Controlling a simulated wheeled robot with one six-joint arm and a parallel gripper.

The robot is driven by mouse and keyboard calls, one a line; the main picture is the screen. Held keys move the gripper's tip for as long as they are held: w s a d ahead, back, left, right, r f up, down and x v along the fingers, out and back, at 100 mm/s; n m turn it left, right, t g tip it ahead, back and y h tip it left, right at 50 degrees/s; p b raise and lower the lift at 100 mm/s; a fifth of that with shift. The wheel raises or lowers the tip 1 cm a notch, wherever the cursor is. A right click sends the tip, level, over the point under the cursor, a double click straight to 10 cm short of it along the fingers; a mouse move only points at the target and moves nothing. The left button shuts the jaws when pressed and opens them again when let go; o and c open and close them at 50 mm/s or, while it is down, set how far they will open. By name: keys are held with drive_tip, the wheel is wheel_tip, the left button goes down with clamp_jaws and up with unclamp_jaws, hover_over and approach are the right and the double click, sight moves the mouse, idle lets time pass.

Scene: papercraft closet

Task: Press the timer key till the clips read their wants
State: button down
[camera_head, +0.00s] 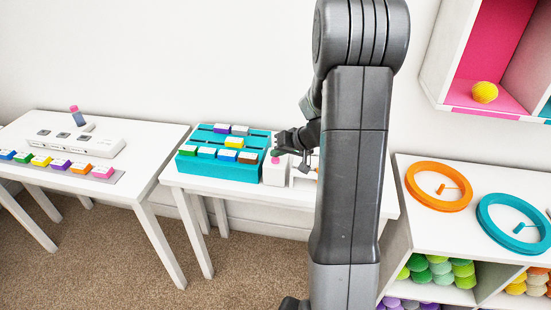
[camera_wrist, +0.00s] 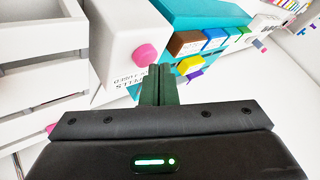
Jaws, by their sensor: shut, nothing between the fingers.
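The timer is a white box (camera_head: 275,175) with a round pink key (camera_head: 276,160), on the middle table beside the teal rack. In the wrist view the pink key (camera_wrist: 145,55) sits on the white box face (camera_wrist: 118,42), above partly hidden printed text. My gripper (camera_wrist: 159,70) is shut and empty, its fingertips just below and right of the key in that view; I cannot tell whether they touch the box. In the head view my gripper (camera_head: 277,152) is right above the key. Several coloured clips, including a brown clip (camera_head: 247,157) and a yellow clip (camera_head: 233,142), sit in the teal rack (camera_head: 190,165); their readings are too small to tell.
A white open-slatted structure (camera_wrist: 45,75) stands close left of the timer in the wrist view. The left table (camera_head: 150,150) holds a white panel (camera_head: 85,145) and a row of coloured blocks. A shelf with orange (camera_head: 412,185) and teal rings stands at right.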

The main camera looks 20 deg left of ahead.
sight(278, 161)
drive_tip(key=shift+f, duration=0.1)
drive_tip(key=shift+f+b, duration=0.4)
drive_tip(key=shift+b, duration=0.5)
drive_tip(key=shift+r, duration=0.5)
drive_tip(key=shift+r+p, duration=1.6)
drive_tip(key=shift+r, duration=1.4)
drive_tip(key=shift+s+f, duration=0.1)
drive_tip(key=shift+s, duration=0.05)
